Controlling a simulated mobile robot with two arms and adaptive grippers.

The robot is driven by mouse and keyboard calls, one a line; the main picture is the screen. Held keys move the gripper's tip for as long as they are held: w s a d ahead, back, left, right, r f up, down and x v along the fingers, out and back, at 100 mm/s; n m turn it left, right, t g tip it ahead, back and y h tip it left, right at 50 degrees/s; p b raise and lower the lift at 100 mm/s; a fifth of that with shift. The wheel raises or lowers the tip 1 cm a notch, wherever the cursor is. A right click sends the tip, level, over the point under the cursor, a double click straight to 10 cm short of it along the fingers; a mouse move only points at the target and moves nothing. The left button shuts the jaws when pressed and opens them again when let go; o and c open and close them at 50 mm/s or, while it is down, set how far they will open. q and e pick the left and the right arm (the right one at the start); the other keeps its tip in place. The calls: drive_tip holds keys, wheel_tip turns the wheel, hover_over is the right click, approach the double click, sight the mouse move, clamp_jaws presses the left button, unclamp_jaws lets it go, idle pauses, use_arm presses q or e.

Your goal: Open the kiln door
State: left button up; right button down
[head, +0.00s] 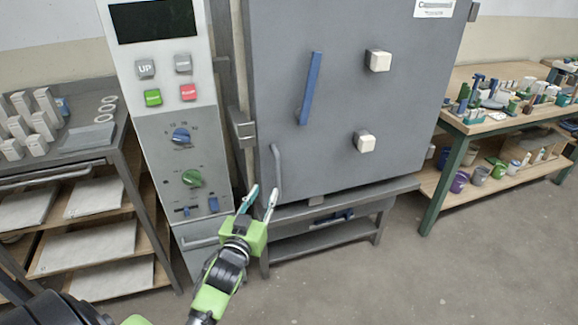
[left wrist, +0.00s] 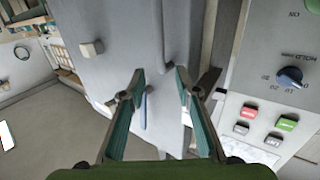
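The kiln door (head: 345,60) is a large dark grey panel and looks shut. A blue bar (head: 311,88) is fixed upright on its front, slightly tilted. A curved grey handle (head: 276,170) sits near the door's lower left edge. My left gripper (head: 263,193) is open and empty, with its fingertips just below the grey handle in the head view; contact cannot be told. In the left wrist view, which is turned upside down, the open fingers (left wrist: 160,73) point towards the door (left wrist: 105,25), with the blue bar (left wrist: 144,109) partly between them. My right gripper is not in view.
A control panel (head: 178,140) with buttons and knobs stands left of the door. Two white plugs (head: 378,61) stick out of the door. A shelf rack (head: 90,145) is at the left, and a table (head: 465,120) with tools at the right. The floor (head: 430,275) in front is clear.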

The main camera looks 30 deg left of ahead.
sight(276, 169)
use_arm(q)
drive_tip(key=x, duration=1.3)
drive_tip(key=shift+w+f, duration=0.15)
drive_tip(key=shift+c, duration=0.4)
clamp_jaws()
